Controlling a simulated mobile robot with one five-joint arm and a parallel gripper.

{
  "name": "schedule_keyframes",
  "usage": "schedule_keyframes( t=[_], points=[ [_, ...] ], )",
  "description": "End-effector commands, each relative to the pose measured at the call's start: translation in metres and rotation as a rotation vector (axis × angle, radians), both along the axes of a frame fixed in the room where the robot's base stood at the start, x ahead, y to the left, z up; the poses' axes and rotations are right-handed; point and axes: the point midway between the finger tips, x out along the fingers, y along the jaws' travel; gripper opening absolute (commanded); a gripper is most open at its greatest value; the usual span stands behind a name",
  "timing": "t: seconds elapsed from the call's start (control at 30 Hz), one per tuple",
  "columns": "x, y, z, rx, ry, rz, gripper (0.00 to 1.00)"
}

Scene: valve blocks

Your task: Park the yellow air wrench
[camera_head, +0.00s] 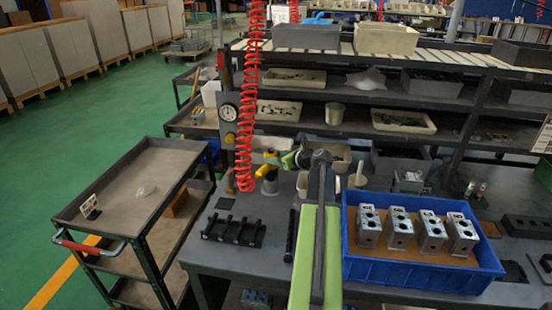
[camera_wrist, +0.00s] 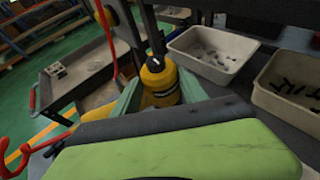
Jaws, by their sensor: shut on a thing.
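The yellow air wrench (camera_head: 268,171) is at the back edge of the workbench, close to the red coiled hose (camera_head: 245,130). It also shows in the wrist view (camera_wrist: 159,88) as an upright yellow body with a dark band and dark top. My gripper (camera_head: 286,160) reaches it from the right. In the wrist view, the pale green fingers of my gripper (camera_wrist: 158,80) lie on both sides of the yellow body, shut on it. The wrench's lower end is hidden there by my arm. I cannot tell whether it touches the bench or a holder.
A gauge panel (camera_head: 228,115) stands just behind and left. A black slotted rack (camera_head: 233,231) lies on the bench. A blue crate (camera_head: 420,268) with several metal valve blocks is at right. A grey cart (camera_head: 135,190) stands left. Bins (camera_wrist: 212,54) sit behind the wrench.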

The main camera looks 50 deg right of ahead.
Motion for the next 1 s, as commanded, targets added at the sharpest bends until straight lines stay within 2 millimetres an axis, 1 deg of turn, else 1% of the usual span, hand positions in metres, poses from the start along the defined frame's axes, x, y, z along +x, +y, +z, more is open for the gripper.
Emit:
schedule_keyframes(
  t=[0.47, 0.77, 0.8, 0.97, 1.0],
  points=[
    [0.0003, -0.0001, -0.0099, 0.002, -0.003, -0.001, 0.0],
    [0.0003, -0.0001, -0.01, 0.002, -0.003, -0.001, 0.0],
    [0.0003, -0.0001, -0.01, 0.002, -0.003, -0.001, 0.53],
    [0.0001, -0.0001, -0.0103, 0.001, -0.002, 0.0, 0.74],
    [0.0002, -0.0001, -0.0105, 0.001, -0.002, 0.0, 0.76]
  ],
)
